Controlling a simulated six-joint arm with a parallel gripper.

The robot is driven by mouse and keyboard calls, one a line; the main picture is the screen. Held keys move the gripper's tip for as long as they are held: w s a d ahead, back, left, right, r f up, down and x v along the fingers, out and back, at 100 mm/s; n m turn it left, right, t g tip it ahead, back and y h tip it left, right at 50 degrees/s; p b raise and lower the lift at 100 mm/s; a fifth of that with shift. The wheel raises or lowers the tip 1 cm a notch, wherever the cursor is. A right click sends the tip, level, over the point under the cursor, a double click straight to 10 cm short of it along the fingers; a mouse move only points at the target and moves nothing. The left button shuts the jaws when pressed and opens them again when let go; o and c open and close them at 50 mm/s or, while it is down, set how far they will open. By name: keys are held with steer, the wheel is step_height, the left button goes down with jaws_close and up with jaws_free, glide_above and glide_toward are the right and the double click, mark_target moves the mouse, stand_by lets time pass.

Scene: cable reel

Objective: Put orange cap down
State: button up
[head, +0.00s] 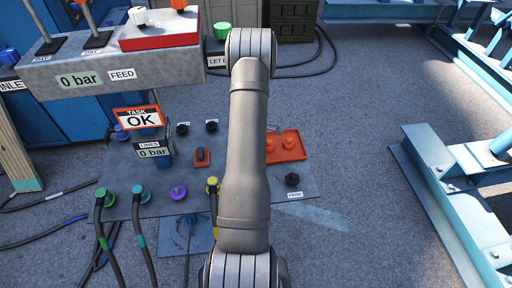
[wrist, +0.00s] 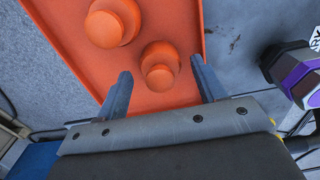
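Two orange caps stand on an orange tray (head: 294,156) on the grey panel. In the head view one cap (head: 270,145) is beside my arm and the other (head: 289,143) is to its right. In the wrist view the larger-looking cap (wrist: 104,29) is at upper left, and the other cap (wrist: 159,74) lies between my fingertips. My gripper (wrist: 161,66) is open, with a visible gap on both sides of that cap. The tray (wrist: 170,22) fills the middle of this view. My arm hides the gripper in the head view.
A dark object with purple parts (wrist: 300,78) is close at the wrist view's right edge.

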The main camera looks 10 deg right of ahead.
step_height(320, 180, up, 8)
steer(key=shift+f, duration=0.1)
stand_by(0.6)
step_height(320, 180, down, 8)
steer(key=shift+r, duration=0.25)
steer(key=shift+w+r, duration=0.1)
steer(key=shift+r, duration=1.9)
